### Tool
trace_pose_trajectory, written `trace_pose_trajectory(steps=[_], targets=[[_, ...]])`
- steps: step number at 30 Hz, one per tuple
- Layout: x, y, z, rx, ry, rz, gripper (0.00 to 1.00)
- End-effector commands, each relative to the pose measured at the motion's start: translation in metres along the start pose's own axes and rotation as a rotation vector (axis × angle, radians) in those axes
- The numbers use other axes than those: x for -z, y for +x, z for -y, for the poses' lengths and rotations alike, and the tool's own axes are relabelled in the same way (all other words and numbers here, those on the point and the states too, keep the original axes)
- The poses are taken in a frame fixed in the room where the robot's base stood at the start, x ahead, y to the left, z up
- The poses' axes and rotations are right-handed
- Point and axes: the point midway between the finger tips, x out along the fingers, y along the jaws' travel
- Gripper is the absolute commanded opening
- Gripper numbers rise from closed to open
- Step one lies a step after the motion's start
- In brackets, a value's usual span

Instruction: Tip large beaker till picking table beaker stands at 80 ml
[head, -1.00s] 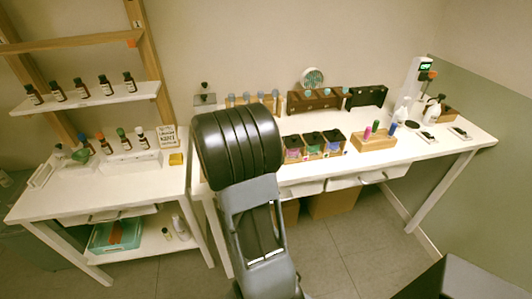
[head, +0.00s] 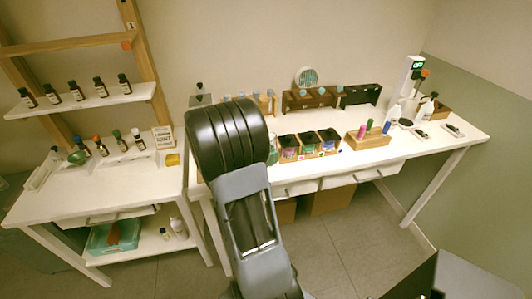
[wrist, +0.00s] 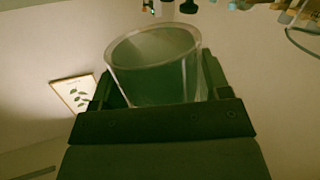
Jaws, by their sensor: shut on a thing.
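A clear glass beaker (wrist: 150,82) with a wide round rim fills the middle of the wrist view. It looks like the large beaker, and its inside has a grey-green tint. My gripper (wrist: 160,92) is shut on it, with dark fingers at its two sides. The liquid level and any markings cannot be read. In the head view my arm covers the gripper. A bit of greenish glass (head: 273,156) shows just right of my arm; I cannot tell whether it is the held beaker or the picking table beaker.
The long white table (head: 440,147) carries open boxes of small bottles (head: 309,145), a wooden rack with coloured tubes (head: 368,136) and dark racks (head: 308,98) behind.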

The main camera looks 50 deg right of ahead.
Motion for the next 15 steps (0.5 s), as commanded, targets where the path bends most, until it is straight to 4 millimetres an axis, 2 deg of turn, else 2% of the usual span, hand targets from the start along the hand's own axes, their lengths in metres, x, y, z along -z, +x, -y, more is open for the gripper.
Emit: trace_pose_trajectory(steps=[15], targets=[[0.0045, -0.0013, 0.0057, -0.017, -0.114, -0.016, 0.38]])
